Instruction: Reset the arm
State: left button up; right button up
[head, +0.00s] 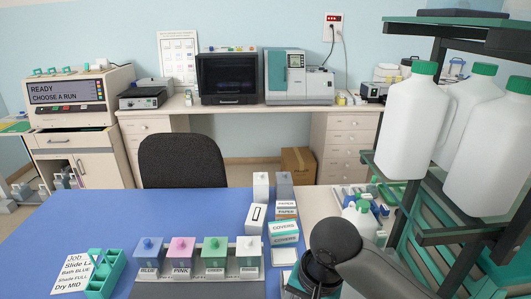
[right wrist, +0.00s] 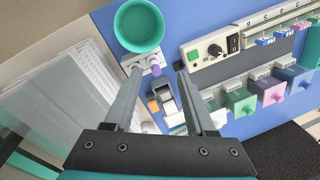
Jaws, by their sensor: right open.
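My right arm (head: 350,250) comes in at the bottom right of the head view; its gripper cannot be made out there. In the right wrist view my right gripper (right wrist: 158,75) is open, with its two grey fingers apart and nothing held between them. Small items on the blue table show beyond and between the fingers. My left gripper is in neither view.
Blue, pink and green lidded baths (head: 180,252) stand in a row at the table front. A teal rack (head: 106,272) and a job card (head: 74,272) lie left. Large white bottles (head: 408,130) fill the shelf at right.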

jog(key=s+a+f+n+t+y, duration=0.1)
jog(key=s+a+f+n+y, duration=0.1)
jog(key=s+n, duration=0.15)
jog(key=s+d+f+n+t+h, duration=0.2)
jog(key=s+d+f+n+h, duration=0.15)
jog(key=s+d, duration=0.75)
notch_tip(320, 180, down, 30)
jog(key=s+g+b, duration=0.2)
jog(key=b, duration=0.6)
jog(key=s+d+f+b, duration=0.1)
jog(key=s+f+b, duration=0.2)
jog(key=s+f, duration=0.4)
jog(key=s+d+f+b, duration=0.2)
jog(key=s+f, duration=0.5)
jog(key=f, duration=0.7)
jog(key=shift+s+g+b, duration=0.4)
jog(key=shift+b, duration=0.5)
